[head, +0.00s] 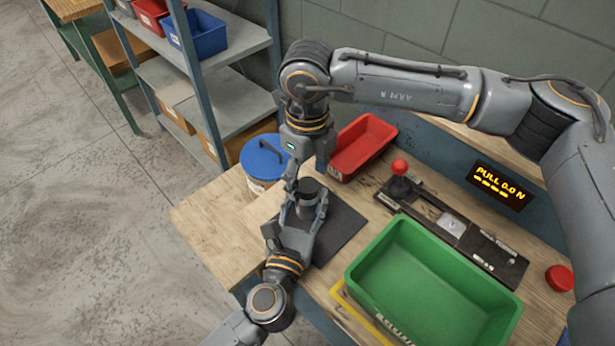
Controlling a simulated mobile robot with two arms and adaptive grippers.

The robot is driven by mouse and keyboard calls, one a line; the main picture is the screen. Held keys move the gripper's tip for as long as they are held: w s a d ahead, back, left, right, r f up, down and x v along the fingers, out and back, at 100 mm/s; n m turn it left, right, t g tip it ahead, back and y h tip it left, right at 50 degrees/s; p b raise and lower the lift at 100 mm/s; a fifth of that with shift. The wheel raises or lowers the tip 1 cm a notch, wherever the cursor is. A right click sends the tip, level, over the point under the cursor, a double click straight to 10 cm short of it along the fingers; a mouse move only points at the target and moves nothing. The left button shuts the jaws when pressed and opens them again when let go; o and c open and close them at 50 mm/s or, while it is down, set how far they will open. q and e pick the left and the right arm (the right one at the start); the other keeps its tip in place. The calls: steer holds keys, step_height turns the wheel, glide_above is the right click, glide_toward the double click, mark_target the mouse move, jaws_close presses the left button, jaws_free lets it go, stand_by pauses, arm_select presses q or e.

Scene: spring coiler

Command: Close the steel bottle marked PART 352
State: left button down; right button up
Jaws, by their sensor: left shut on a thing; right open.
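The steel bottle (307,209) is small in the head view and stands on a dark mat (340,232) at the left part of the bench. Its top (311,187) looks dark grey; I cannot tell whether this is a seated cap. The PART 352 marking is not readable. My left gripper (303,211) comes from below and is shut around the bottle's body. My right gripper (308,178) points down right at the bottle's top, its fingers apart. Whether it touches the top cannot be told. The fingers hide part of the bottle.
A blue-lidded white tub (263,160) and a red bin (362,146) stand behind. A green crate (430,285) fills the front right. A red round object (559,278) is far right.

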step_height(320, 180, up, 11)
stand_by(0.3)
steer(key=shift+f, duration=0.1)
arm_select(q)
steer(key=c, duration=0.6)
jaws_free()
steer(key=shift+s, duration=0.1)
steer(key=v, duration=1.1)
steer(key=shift+s+a, duration=0.2)
steer(key=shift+s, duration=0.2)
steer(key=shift+s+f, duration=0.1)
arm_select(e)
steer(key=shift+s, duration=0.1)
